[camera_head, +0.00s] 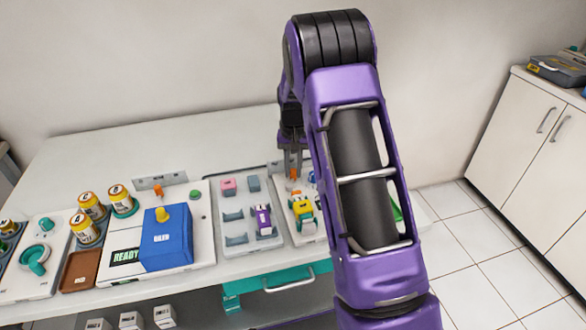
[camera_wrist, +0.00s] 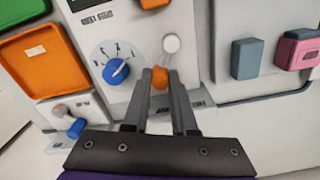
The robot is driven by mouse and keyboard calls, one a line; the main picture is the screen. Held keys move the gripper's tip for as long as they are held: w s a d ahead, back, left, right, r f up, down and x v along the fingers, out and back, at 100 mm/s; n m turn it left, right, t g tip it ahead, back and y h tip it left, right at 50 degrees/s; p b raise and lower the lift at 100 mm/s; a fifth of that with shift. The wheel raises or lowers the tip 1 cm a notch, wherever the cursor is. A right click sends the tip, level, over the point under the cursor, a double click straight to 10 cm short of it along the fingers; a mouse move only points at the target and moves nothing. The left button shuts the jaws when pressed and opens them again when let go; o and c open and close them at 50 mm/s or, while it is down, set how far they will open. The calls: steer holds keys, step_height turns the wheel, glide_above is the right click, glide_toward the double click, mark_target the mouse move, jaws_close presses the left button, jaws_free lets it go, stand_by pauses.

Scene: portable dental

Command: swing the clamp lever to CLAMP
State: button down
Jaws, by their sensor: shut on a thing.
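The clamp lever appears to be the small part with an orange knob (camera_wrist: 160,77), standing on a light panel (camera_wrist: 188,82). In the wrist view the two fingers of my gripper (camera_wrist: 160,73) are closed on either side of this knob. A pale round disc (camera_wrist: 171,43) lies just beyond the fingertips; I cannot tell whether it is the lever's pivot. In the head view my gripper (camera_head: 293,160) points down at the back of the panel, with the orange knob (camera_head: 294,174) at its tips. No CLAMP marking is readable.
Beside the knob are a blue dial (camera_wrist: 116,71), an orange tray (camera_wrist: 38,62) and a blue knob (camera_wrist: 76,128). Grey (camera_wrist: 246,58) and pink (camera_wrist: 297,48) blocks stand on the other side. A yellow-orange part (camera_head: 303,208) sits in front of my gripper. My arm hides the table's right end.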

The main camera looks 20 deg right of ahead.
mark_target(294, 170)
steer(key=c, duration=0.7)
jaws_free()
step_height(294, 170, up, 18)
steer(key=shift+f+p, duration=0.25)
steer(key=shift+p, duration=0.7)
